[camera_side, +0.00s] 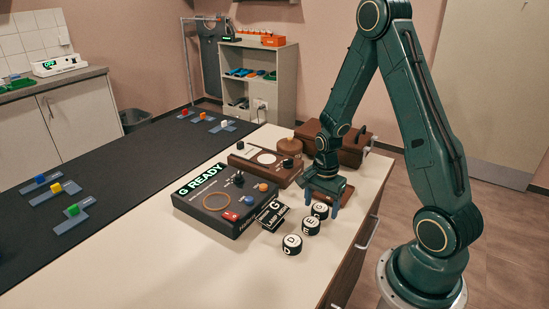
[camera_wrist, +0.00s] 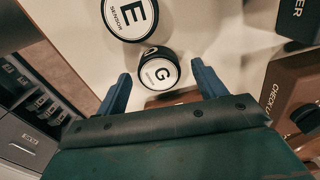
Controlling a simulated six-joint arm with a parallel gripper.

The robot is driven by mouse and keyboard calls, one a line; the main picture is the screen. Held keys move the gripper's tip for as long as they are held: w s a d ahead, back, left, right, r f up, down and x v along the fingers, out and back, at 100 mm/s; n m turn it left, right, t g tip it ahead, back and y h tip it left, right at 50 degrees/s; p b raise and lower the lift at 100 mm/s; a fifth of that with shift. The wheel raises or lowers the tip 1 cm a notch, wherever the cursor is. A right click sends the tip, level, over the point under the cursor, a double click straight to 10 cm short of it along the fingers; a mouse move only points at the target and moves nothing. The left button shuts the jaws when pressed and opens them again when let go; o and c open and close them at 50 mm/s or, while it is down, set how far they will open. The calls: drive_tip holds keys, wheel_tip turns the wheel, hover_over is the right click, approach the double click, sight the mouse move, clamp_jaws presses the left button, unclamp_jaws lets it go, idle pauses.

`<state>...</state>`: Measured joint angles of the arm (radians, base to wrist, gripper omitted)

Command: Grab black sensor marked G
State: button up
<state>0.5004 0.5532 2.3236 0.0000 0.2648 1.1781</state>
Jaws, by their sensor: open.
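The black sensor marked G (camera_side: 320,210) is a short round puck with a white top, standing on the white table at the right end of a row of sensors. In the wrist view the G sensor (camera_wrist: 159,71) lies ahead of and between my fingers. My gripper (camera_side: 322,200) is open and empty just above and behind it; in the wrist view its two blue fingers (camera_wrist: 162,85) are spread on either side. I cannot tell the exact height gap. The E sensor (camera_side: 311,226) sits beside G, and it also shows in the wrist view (camera_wrist: 130,16).
A sensor marked D (camera_side: 291,244) stands at the front of the row. A brown case (camera_side: 335,150) is behind.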

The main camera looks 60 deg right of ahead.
sight(321, 207)
idle(0.5)
drive_tip(key=c, duration=1.1)
wheel_tip(321, 207, up, 20)
idle(0.4)
idle(0.5)
